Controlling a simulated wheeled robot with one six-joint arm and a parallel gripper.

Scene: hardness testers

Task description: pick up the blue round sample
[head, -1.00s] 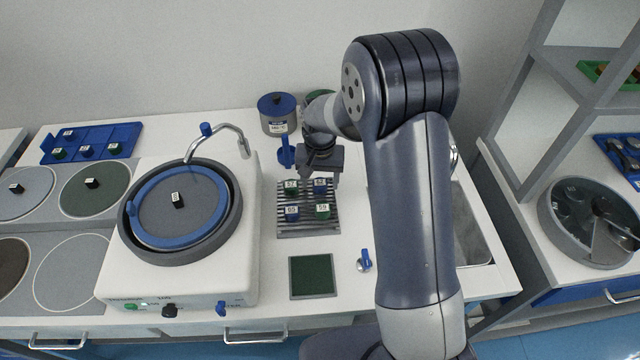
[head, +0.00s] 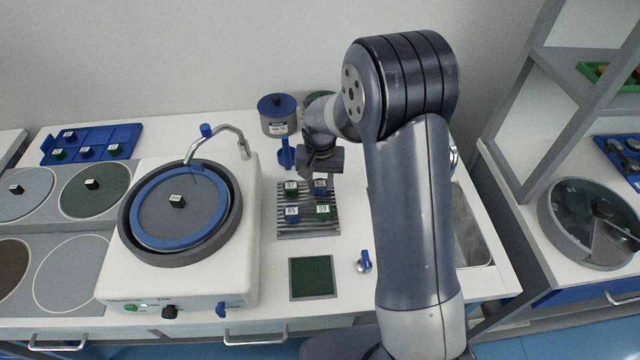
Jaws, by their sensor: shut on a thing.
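A blue sample (head: 320,187) with a white label is at the back right of the ribbed grey rack (head: 308,233). My gripper (head: 320,177) is over it, with its fingers shut on it from above. The fingertips are small and partly dark, so whether the sample is clear of the rack cannot be told. A second blue sample (head: 292,213) is at the front left of the rack. A green sample (head: 291,188) is at the back left, close beside my gripper, and another green sample (head: 323,212) is at the front right.
A white polishing machine (head: 240,270) with a round bowl stands left of the rack. A blue post (head: 286,155) and a grey canister (head: 278,120) stand behind it. A dark green pad (head: 312,278) lies in front, and a sink (head: 470,235) is at right.

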